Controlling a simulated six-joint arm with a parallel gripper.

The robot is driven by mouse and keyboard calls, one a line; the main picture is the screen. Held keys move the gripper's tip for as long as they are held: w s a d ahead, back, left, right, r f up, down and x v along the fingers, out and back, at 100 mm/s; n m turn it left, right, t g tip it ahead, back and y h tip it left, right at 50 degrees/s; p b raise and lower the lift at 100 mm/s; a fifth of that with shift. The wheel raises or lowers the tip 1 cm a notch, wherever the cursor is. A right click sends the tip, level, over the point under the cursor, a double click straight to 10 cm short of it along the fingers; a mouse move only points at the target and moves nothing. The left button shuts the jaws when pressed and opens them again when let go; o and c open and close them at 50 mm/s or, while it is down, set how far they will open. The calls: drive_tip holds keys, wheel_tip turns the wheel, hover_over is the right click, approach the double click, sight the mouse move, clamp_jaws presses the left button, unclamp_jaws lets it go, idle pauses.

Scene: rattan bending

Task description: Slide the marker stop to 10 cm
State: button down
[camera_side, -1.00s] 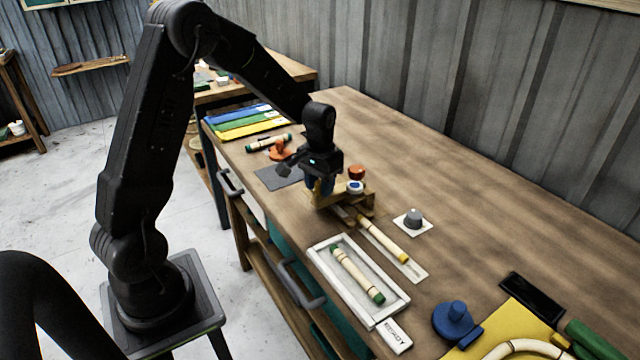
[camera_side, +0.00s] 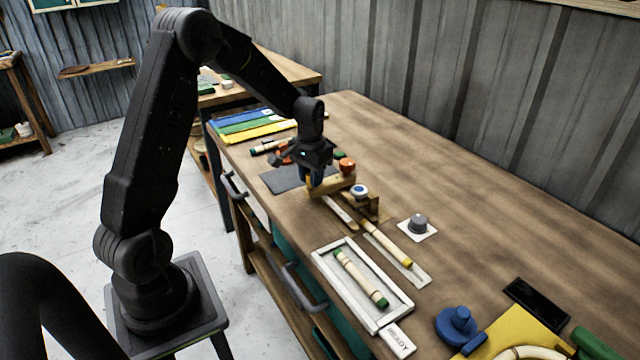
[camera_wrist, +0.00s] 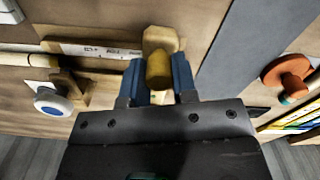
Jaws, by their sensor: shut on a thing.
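My gripper (camera_side: 312,182) is shut on the marker stop, a wooden block (camera_side: 332,187) at the far end of the rail. In the wrist view my two blue fingers (camera_wrist: 160,80) stand on either side of its yellowish upright post (camera_wrist: 158,68). A pale scale strip (camera_wrist: 95,50) with small dark marks runs left from the stop; its numbers are too small to read. The strip also shows in the side view (camera_side: 341,213). The stop stands apart from a wooden block with a white-and-blue knob (camera_side: 359,191), which shows left of it in the wrist view (camera_wrist: 52,102).
A white tray (camera_side: 343,293) holds a green-ended rod. A grey knob (camera_side: 418,223) stands to the right. A dark mat (camera_side: 280,181) and an orange knob (camera_wrist: 286,76) lie beyond the stop.

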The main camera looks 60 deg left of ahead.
drive_tip(key=shift+a, duration=0.35)
drive_tip(key=c, duration=0.9)
unclamp_jaws()
drive_tip(key=shift+d, duration=0.1)
wheel_tip(320, 180, up, 14)
